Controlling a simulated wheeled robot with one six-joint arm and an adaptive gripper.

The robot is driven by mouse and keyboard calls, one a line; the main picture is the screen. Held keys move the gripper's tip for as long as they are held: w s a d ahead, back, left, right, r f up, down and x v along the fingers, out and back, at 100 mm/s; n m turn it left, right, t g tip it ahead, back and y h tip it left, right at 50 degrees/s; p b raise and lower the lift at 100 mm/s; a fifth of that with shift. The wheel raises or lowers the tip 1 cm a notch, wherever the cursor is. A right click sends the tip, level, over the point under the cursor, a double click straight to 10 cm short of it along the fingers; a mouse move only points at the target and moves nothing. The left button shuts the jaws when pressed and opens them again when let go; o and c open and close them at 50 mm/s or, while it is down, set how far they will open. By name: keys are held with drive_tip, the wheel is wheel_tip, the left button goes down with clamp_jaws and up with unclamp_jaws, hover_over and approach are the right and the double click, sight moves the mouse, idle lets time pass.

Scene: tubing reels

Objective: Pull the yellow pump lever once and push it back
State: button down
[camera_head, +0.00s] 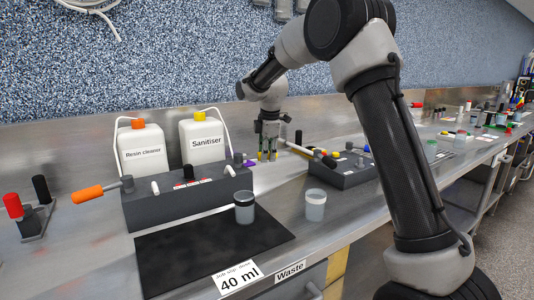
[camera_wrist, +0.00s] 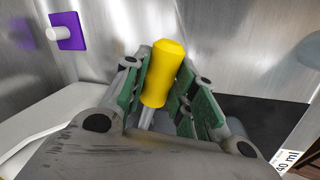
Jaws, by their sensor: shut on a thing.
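The yellow pump lever (camera_wrist: 163,72) shows in the wrist view as a yellow grip on a pale metal shaft, between the green-padded fingers of my gripper (camera_wrist: 160,98). My gripper (camera_head: 267,152) is shut on it. In the head view my gripper points down behind the right end of the grey pump block (camera_head: 180,206). Small bits of yellow show at the fingertips there; the rest of the lever is hidden by the fingers. The Sanitiser bottle (camera_head: 205,143), white with a yellow cap, stands behind the block, left of my gripper.
The Resin cleaner bottle (camera_head: 142,150) and an orange lever (camera_head: 88,194) are at the left. Another grey block (camera_head: 345,177) with levers stands close right of my gripper.

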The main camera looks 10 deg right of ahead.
drive_tip(key=shift+s, duration=0.1)
drive_tip(key=s+a+m+g+h, duration=0.1)
drive_tip(key=s+a+m+h, duration=0.1)
drive_tip(key=s+m, duration=0.5)
drive_tip(key=shift+a+m, duration=0.8)
drive_tip(key=shift+m, duration=0.4)
drive_tip(key=shift+s, duration=0.1)
drive_tip(key=c, duration=1.1)
unclamp_jaws()
drive_tip(key=shift+c, duration=0.2)
drive_tip(key=shift+r, duration=0.1)
